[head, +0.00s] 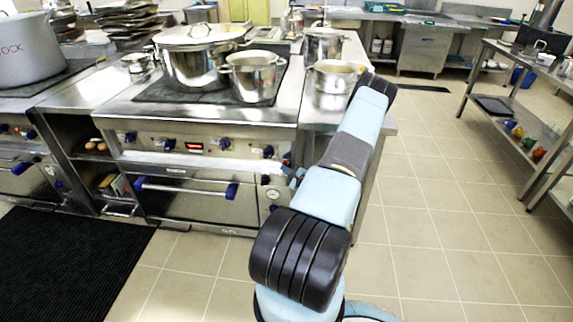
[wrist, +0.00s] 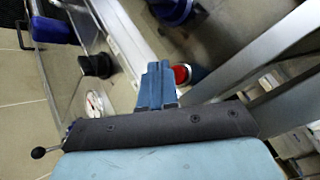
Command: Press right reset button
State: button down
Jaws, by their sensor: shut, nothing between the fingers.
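A red round button (wrist: 182,74) shows in the wrist view, just right of my fingertips and partly covered by them. I take it for the right reset button. My gripper (wrist: 155,72) is shut and empty, with its blue fingers pointing at the stove front beside the button. I cannot tell whether a finger touches the button. In the head view my gripper (head: 292,175) is small and partly hidden by my arm, at the right end of the stove front.
A round white gauge (wrist: 95,105) and a black knob (wrist: 97,65) sit left of my fingers. A blue control knob (head: 268,152) is on the panel above the oven handle (head: 187,190). Steel pots (head: 254,77) stand on the stove. Tiled floor at right is clear.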

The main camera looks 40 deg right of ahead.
jog(key=shift+w+d+r, duration=0.15)
jog(key=shift+w+d, duration=0.25)
jog(key=shift+d, duration=0.25)
dwell(0.8)
jog(key=shift+w+d+r, duration=0.15)
jog(key=shift+d+r, duration=0.05)
jog(key=shift+d, duration=0.35)
dwell(0.7)
jog(key=shift+s+a+f, duration=0.15)
jog(key=shift+s+a, duration=0.25)
jog(key=shift+s, duration=0.3)
jog(key=shift+a, duration=0.1)
jog(key=s+a, duration=0.2)
jog(key=a, duration=0.1)
jog(key=s+a, duration=0.1)
jog(key=shift+a, duration=0.25)
